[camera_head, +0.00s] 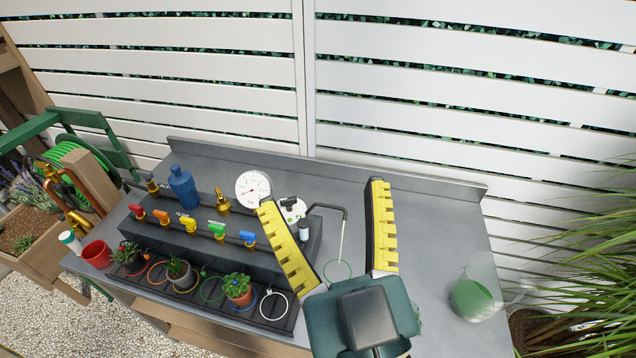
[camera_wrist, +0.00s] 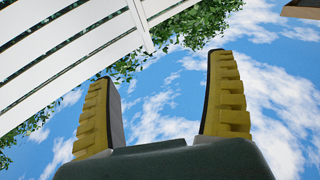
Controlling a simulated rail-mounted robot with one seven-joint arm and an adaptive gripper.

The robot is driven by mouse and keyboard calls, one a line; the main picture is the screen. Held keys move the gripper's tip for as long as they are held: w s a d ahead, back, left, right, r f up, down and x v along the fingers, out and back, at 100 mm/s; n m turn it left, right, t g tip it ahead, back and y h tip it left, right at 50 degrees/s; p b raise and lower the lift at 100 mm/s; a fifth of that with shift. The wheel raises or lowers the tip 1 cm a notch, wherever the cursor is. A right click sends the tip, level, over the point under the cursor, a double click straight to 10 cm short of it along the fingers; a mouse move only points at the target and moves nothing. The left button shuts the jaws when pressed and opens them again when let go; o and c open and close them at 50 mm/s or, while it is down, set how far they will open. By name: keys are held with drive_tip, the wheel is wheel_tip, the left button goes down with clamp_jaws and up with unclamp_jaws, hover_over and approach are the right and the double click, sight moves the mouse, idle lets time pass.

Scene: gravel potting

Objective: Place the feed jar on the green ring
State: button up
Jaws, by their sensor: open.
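A clear jug-like jar (camera_head: 472,299) with green liquid stands on the bench at the right; I take it for the feed jar. A thin green ring (camera_head: 350,267) lies on the bench below a bent spout, seen between my fingers. Another green ring (camera_head: 203,293) is among the coloured rings on the dark tray at the front left. My gripper (camera_head: 323,194) is open and empty, in front of the bench in the head view, left of the jar. In the wrist view the open gripper (camera_wrist: 160,70) points at sky and fence, with nothing between the fingers.
Several potted plants, one in a terracotta pot (camera_head: 238,296), stand on the dark tray (camera_head: 192,306). Behind are coloured valves, a blue bottle (camera_head: 183,188) and a round gauge (camera_head: 253,188). A red cup (camera_head: 97,254) is at the left end. The bench (camera_head: 446,240) is clear behind the jar.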

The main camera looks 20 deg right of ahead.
drive_tip(key=shift+o, duration=0.5)
drive_tip(key=shift+s+a+r+t, duration=0.15)
drive_tip(key=shift+a+r, duration=0.2)
drive_tip(key=shift+r, duration=0.3)
drive_tip(key=shift+s+a+r+t, duration=0.15)
drive_tip(key=shift+a+r, duration=0.2)
drive_tip(key=shift+r, duration=0.25)
